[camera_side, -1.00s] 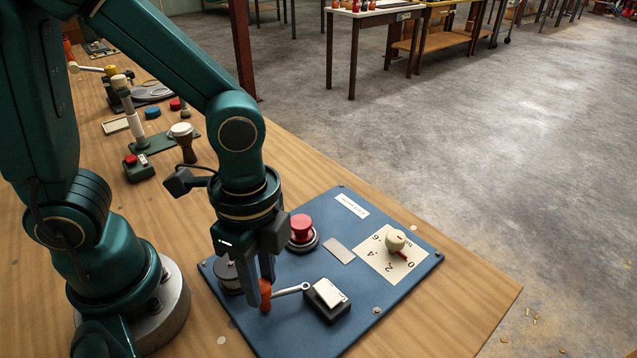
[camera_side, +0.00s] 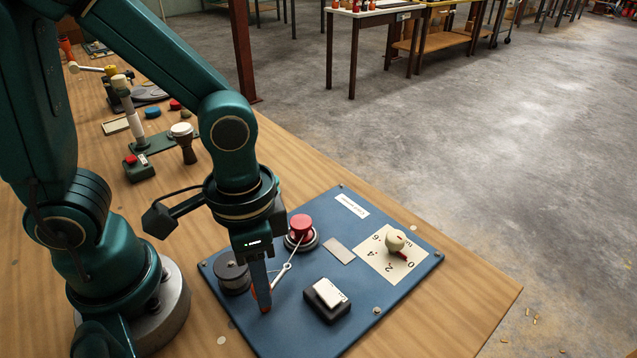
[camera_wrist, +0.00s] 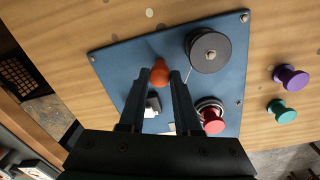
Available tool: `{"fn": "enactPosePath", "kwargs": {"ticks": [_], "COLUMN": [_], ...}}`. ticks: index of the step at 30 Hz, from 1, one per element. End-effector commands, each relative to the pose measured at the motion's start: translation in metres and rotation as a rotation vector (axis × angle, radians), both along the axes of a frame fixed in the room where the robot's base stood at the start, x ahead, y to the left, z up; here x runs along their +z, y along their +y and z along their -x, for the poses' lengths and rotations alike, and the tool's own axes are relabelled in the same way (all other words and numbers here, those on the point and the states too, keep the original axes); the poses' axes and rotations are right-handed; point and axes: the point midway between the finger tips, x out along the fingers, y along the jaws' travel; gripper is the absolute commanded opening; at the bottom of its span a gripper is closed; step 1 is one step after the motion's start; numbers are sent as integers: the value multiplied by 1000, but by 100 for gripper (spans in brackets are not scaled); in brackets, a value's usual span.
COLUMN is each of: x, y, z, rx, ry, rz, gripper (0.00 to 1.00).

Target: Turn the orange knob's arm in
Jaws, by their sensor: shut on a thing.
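The orange knob (camera_wrist: 160,74) is between my gripper's fingertips (camera_wrist: 163,75) in the wrist view, and the jaws are shut on it. In the side view my gripper (camera_side: 262,295) points down at the blue panel (camera_side: 335,220), and only slivers of orange show around the finger. A thin silver arm (camera_side: 283,272) runs from beside the knob up and right toward the red button (camera_side: 302,226). In the wrist view most of the arm is hidden by the finger. More orange shows just beyond the knob.
A dark round spool (camera_side: 233,278) stands close left of my gripper. A black block with a white rocker (camera_side: 329,293) is to the right. A cream dial (camera_side: 395,241) sits at the panel's right. Purple (camera_wrist: 290,77) and teal (camera_wrist: 281,111) pieces lie on the table.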

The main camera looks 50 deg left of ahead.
Motion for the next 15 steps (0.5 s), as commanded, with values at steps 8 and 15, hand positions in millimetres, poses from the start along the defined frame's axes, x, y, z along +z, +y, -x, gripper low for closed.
{"fn": "enactPosePath", "kwargs": {"ticks": [8,15], "x": [0,0], "y": [0,0], "z": [1,1], "rx": [38,40], "ry": [2,1], "rz": [-1,-1], "gripper": [0,0]}}
